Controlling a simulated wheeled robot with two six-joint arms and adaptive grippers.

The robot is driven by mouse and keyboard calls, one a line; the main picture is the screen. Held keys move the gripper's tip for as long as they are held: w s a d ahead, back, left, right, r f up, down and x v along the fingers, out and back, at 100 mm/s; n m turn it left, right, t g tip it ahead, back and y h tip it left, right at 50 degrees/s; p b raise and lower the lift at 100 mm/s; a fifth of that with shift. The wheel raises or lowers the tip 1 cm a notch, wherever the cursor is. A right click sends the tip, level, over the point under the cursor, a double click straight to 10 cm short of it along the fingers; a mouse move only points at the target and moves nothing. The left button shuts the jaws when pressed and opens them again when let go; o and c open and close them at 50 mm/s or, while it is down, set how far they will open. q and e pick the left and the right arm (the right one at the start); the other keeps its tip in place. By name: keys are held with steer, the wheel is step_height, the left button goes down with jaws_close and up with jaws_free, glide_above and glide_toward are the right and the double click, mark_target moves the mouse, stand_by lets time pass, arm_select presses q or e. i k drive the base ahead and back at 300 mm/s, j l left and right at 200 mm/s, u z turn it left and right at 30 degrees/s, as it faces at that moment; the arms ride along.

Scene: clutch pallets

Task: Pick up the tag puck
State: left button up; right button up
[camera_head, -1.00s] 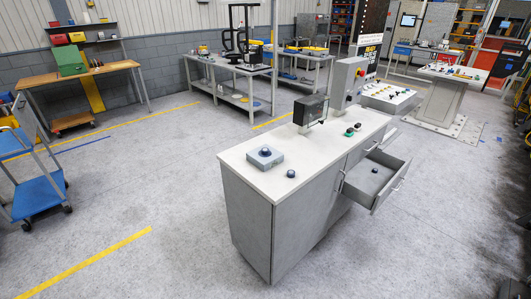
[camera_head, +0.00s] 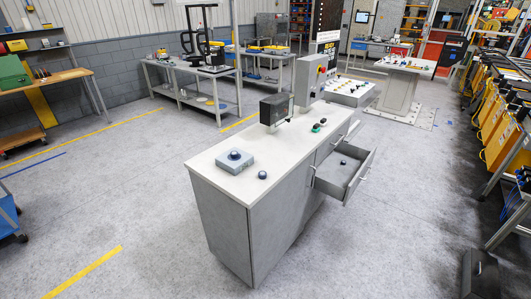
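Several small dark blue round pucks show in the head view, and I cannot tell which is the tag puck. One puck (camera_head: 262,175) lies on the white top of the grey cabinet (camera_head: 208,172), near its front edge. Another puck (camera_head: 235,155) sits on a grey-blue square block (camera_head: 227,163) beside it. A small dark round thing (camera_head: 343,162) lies in the open drawer (camera_head: 358,184) on the cabinet's right side. Neither of my grippers is in view.
A dark box-like screen (camera_head: 274,109) and a grey control box (camera_head: 311,77) stand on the cabinet. A green-and-black small part (camera_head: 318,126) lies near them. Workbenches (camera_head: 186,95) stand behind. Yellow-panelled racks (camera_head: 495,120) line the right side.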

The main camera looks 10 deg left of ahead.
mark_target(234, 154)
steer(key=i+j+z, duration=0.2)
steer(key=j+z, duration=0.25)
steer(key=j, duration=0.75)
steer(key=j+z, duration=0.45)
steer(key=j, duration=0.75)
